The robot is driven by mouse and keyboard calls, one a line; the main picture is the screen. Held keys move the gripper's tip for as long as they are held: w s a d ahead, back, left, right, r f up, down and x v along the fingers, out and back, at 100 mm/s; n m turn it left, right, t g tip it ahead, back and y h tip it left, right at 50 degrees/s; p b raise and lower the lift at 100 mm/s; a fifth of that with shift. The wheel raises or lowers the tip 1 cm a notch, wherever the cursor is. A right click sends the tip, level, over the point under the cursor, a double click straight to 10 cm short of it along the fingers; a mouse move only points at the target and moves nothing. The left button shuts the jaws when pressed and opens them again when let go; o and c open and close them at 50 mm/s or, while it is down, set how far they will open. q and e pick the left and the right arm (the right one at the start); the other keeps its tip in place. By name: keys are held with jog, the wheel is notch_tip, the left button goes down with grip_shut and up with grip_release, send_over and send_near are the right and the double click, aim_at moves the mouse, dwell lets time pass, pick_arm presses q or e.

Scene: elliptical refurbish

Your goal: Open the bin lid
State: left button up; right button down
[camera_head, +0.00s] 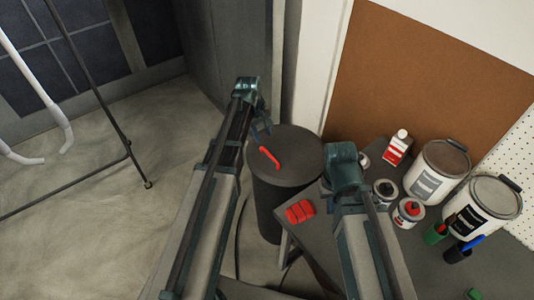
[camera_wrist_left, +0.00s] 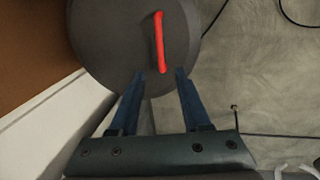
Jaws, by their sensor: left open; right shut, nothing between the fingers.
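The bin (camera_head: 268,205) is a dark grey cylinder on the floor beside the workbench. Its round lid (camera_head: 295,152) lies flat on top, shut, with a red bar handle (camera_head: 269,157). My left gripper (camera_head: 261,131) is above the lid, close to one end of the handle. In the left wrist view, the two blue fingers (camera_wrist_left: 160,73) are apart and empty, on either side of the lower end of the red handle (camera_wrist_left: 159,40). Contact cannot be told. My right arm ends in a teal wrist (camera_head: 344,168) over the workbench; its fingers cannot be made out.
The grey workbench (camera_head: 432,272) at right bears two large paint cans (camera_head: 437,172), small tins (camera_head: 385,190), a red-and-white bottle (camera_head: 397,150) and a red object (camera_head: 299,212). A wall stands behind the bin. Open floor (camera_head: 110,215) lies at left, near a black metal frame (camera_head: 100,100).

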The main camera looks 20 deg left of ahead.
aim_at(268, 153)
pick_arm(q)
jog(key=f+b, duration=0.3)
jog(key=w+d+f+b, duration=0.1)
jog(key=f+b, duration=0.2)
jog(key=f, duration=0.1)
jog(key=f+b, duration=0.3)
jog(key=shift+w+d+f, duration=0.15)
jog(key=shift+w+f, duration=0.1)
jog(key=shift+w, duration=0.05)
pick_arm(e)
notch_tip(268, 153, down, 10)
jog(key=shift+f, duration=0.25)
pick_arm(q)
grip_shut()
dwell(0.4)
